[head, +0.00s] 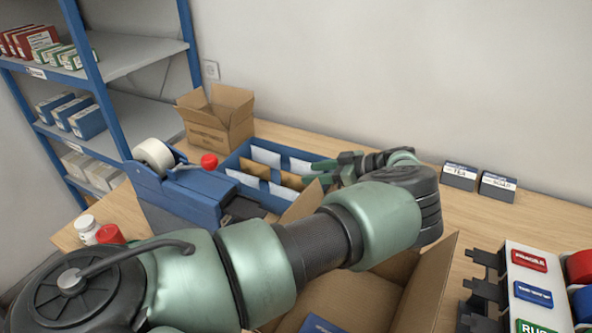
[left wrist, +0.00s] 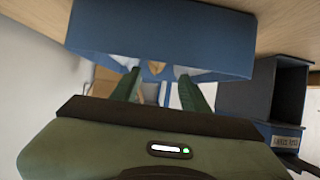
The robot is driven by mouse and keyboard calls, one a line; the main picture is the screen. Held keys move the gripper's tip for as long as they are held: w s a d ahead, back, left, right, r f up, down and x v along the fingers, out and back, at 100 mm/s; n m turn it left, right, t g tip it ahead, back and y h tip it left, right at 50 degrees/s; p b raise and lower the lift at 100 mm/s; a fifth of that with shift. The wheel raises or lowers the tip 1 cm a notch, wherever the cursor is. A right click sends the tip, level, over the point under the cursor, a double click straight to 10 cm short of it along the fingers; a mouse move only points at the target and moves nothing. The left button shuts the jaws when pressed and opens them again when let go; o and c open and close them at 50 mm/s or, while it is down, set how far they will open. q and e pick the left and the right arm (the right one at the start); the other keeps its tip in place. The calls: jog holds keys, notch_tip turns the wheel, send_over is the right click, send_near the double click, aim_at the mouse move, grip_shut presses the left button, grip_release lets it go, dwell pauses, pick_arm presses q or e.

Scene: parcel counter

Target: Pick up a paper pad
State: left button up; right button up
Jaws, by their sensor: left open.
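I cannot pick out a paper pad with certainty. A blue divided tray (head: 286,152) on the wooden counter holds several flat white pieces (head: 265,157) and brown pieces (head: 257,168) in its compartments; these may be paper pads or envelopes. My left gripper (head: 318,172) is at the tray's right end. In the left wrist view its two green fingers (left wrist: 160,92) are apart with nothing gripped, close to the blue tray wall (left wrist: 160,38). Pale and brown pieces show beyond and between the fingers. My left forearm hides part of the counter. My right gripper is not in view.
A blue tape dispenser (head: 180,196) stands left of the tray, an open carton (head: 218,125) behind it. Another open carton (head: 425,285) is in front, under my arm. Two dark labelled boxes (head: 460,177) stand back right. A stamp rack (head: 530,297) is at right.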

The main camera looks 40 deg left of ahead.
aim_at(297, 183)
pick_arm(q)
jog(key=x, duration=0.2)
jog(key=p+x, duration=0.1)
jog(key=x, duration=0.1)
jog(key=shift+w+a+f+p, duration=0.15)
jog(key=shift+f+p, duration=0.15)
jog(key=shift+f, duration=0.2)
jog(key=shift+a+f, duration=0.2)
jog(key=shift+a, duration=0.1)
jog(key=shift+d, duration=0.1)
grip_shut()
jog(key=shift+r, duration=0.2)
